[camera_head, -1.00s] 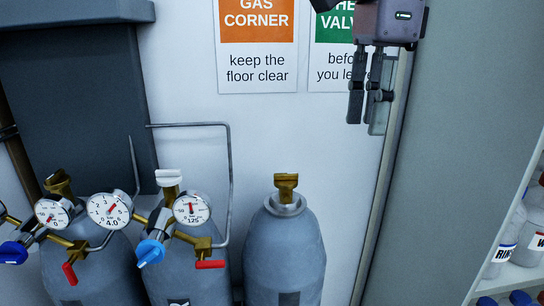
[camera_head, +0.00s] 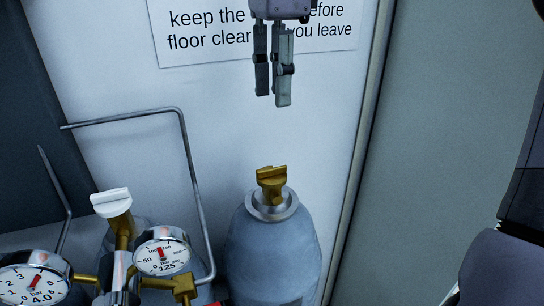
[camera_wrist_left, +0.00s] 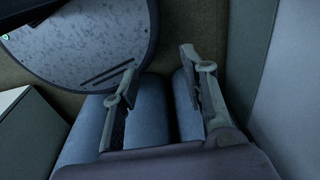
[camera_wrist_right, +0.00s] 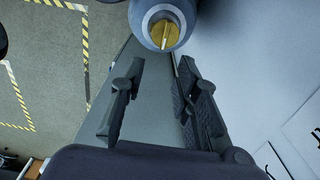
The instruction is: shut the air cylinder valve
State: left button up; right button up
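A grey-blue cylinder (camera_head: 268,250) with a bare brass valve (camera_head: 271,183) stands upright by the wall. To its left, a white valve knob (camera_head: 111,202) sits on a brass stem with gauges. No label shows which cylinder holds air. My right gripper (camera_head: 272,98) hangs fingers down above the bare brass valve, apart from it. In the right wrist view its fingers are spread and empty, with the brass valve (camera_wrist_right: 165,34) beyond their tips. My left gripper (camera_wrist_left: 160,57) is open and empty in its wrist view, with grey-blue cylindrical shapes (camera_wrist_left: 158,110) behind it.
Two round gauges, one at left (camera_head: 35,280) and one nearer the middle (camera_head: 162,252), crowd the lower left. A bent metal pipe (camera_head: 186,140) rises along the wall (camera_head: 225,130) left of the lone cylinder. A grey panel (camera_head: 440,120) bounds the right side.

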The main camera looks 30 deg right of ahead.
aim_at(271, 167)
jog(key=f, duration=0.4)
jog(key=w+f+p, duration=0.1)
jog(key=f, duration=0.1)
jog(key=shift+a, duration=0.1)
notch_tip(271, 167, down, 6)
jog(key=shift+p, duration=0.9)
jog(key=shift+f, duration=0.65)
jog(key=shift+w+f, duration=0.15)
jog(key=shift+f, duration=0.05)
pick_arm(q)
jog(key=shift+w+d+r, duration=0.1)
jog(key=shift+w+r, duration=0.2)
jog(key=shift+r, duration=0.5)
jog(key=shift+w+r, duration=0.25)
jog(key=shift+r, duration=0.55)
pick_arm(e)
grip_shut()
